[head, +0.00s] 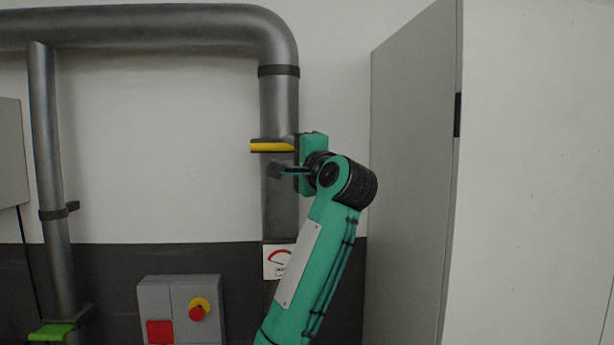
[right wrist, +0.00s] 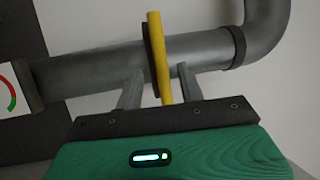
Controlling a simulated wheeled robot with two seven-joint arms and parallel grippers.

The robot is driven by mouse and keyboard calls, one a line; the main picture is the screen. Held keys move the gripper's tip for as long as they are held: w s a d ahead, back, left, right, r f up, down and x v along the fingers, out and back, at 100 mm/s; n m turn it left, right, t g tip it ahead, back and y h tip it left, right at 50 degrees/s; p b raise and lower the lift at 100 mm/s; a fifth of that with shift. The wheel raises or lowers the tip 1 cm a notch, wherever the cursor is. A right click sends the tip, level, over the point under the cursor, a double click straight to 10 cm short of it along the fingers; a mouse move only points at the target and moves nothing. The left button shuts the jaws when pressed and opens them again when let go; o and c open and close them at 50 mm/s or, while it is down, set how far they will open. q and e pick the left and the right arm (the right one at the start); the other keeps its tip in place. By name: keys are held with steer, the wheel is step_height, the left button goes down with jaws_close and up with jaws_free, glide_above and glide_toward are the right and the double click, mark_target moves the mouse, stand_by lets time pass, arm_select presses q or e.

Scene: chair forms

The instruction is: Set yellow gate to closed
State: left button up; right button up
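The yellow gate (head: 272,147) is a thin yellow slide plate with a dark frame, set across the vertical grey pipe in the head view. It also shows in the right wrist view (right wrist: 160,55), standing out from the pipe toward my gripper. My right gripper (right wrist: 161,75) is open, with one finger on each side of the yellow plate and a visible gap to each finger. In the head view the right gripper (head: 279,156) is at the pipe, its lower finger below the plate; its upper finger is mostly hidden. My left gripper is not in view.
A tall grey cabinet (head: 413,170) stands close on the right of my right arm. A gauge sign (head: 277,262) is below the gate. A switch box (head: 180,310) with a red knob is lower left. A green gate (head: 52,332) is on the left pipe. The wall between pipes is clear.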

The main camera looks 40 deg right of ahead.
steer(key=b+v, duration=0.2)
steer(key=v, duration=0.5)
steer(key=shift+s+b, duration=0.25)
steer(key=shift+b, duration=0.15)
